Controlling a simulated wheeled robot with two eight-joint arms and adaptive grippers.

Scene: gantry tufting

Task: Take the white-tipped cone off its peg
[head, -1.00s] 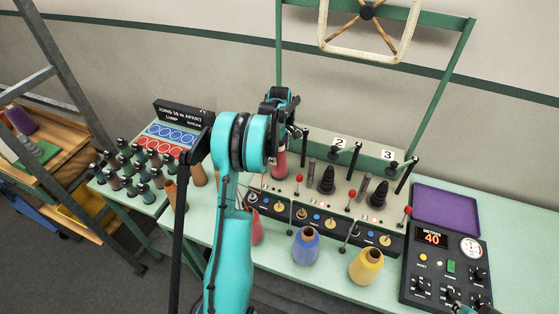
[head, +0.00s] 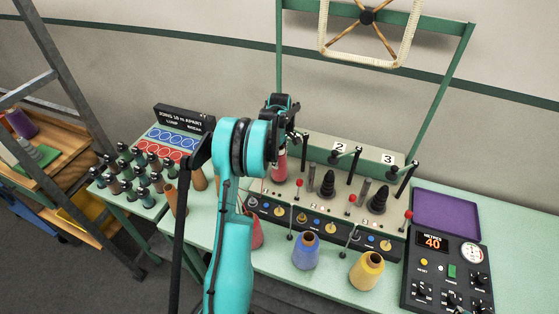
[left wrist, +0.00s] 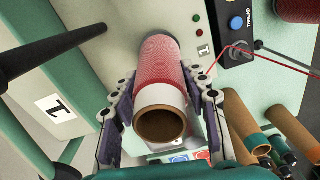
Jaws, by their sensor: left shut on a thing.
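The white-tipped cone (left wrist: 160,72) has a red wound body, a white band at its near end and a hollow brown tube mouth. In the head view it shows as a small red piece (head: 280,168) under the left gripper, at the station left of number 2. My left gripper (left wrist: 162,100) is shut on it, one finger on each side near the white end. In the head view the left gripper (head: 283,140) is partly hidden by my teal arm. The peg inside the cone is hidden, and I cannot tell whether the cone's far end touches the deck.
Two black stepped cone holders (head: 328,184) stand at right, with black rods beside them. Blue (head: 305,252) and yellow (head: 368,270) cones stand in front. A rack of small spools (head: 130,170) is at left. A control box (head: 440,270) and purple tray (head: 446,215) are at right.

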